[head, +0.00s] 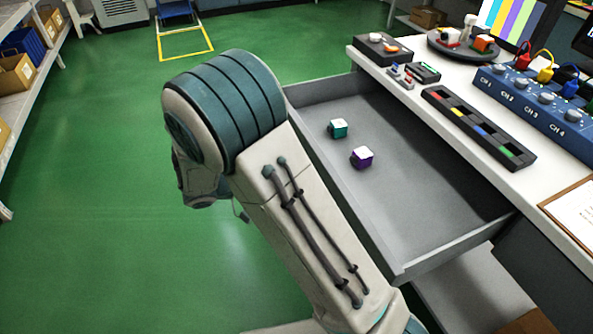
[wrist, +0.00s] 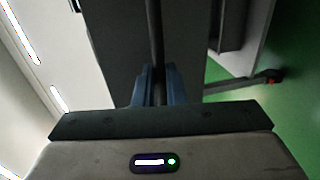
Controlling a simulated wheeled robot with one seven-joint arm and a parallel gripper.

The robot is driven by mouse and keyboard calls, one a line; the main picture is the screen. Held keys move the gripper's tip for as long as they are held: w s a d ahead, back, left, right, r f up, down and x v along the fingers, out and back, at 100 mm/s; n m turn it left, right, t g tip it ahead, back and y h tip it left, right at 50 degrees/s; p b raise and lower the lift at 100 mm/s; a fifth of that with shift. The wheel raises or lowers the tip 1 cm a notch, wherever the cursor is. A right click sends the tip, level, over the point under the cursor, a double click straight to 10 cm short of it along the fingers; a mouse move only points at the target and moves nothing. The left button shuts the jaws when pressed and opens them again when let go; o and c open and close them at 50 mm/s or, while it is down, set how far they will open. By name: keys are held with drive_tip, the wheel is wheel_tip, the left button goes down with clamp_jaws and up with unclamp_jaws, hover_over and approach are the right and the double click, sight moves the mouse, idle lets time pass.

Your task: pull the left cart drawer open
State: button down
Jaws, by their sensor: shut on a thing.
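The grey cart drawer (head: 440,185) stands well out from under the white worktop in the head view, with its inside showing. A teal cube (head: 338,128) and a purple cube (head: 362,157), both with white tops, lie on its floor. In the wrist view, the blue fingers of my gripper (wrist: 157,88) are shut on a dark bar handle (wrist: 154,35), in front of a dark grey panel (wrist: 112,50). In the head view my arm covers part of the drawer's near side, and my fingers and the handle are hidden.
The white worktop (head: 455,78) carries a dark parts strip (head: 478,128), a blue channel box (head: 540,100) and small parts. Shelving with bins (head: 15,75) stands at the far left. The green floor (head: 90,200) between is clear.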

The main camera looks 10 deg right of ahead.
drive_tip(key=shift+a, duration=0.15)
drive_tip(key=c, duration=1.5)
unclamp_jaws()
drive_tip(key=shift+a, duration=0.1)
drive_tip(key=p+v, duration=0.2)
drive_tip(key=v, duration=1.1)
drive_tip(key=shift+a, duration=0.35)
drive_tip(key=shift+s, duration=0.1)
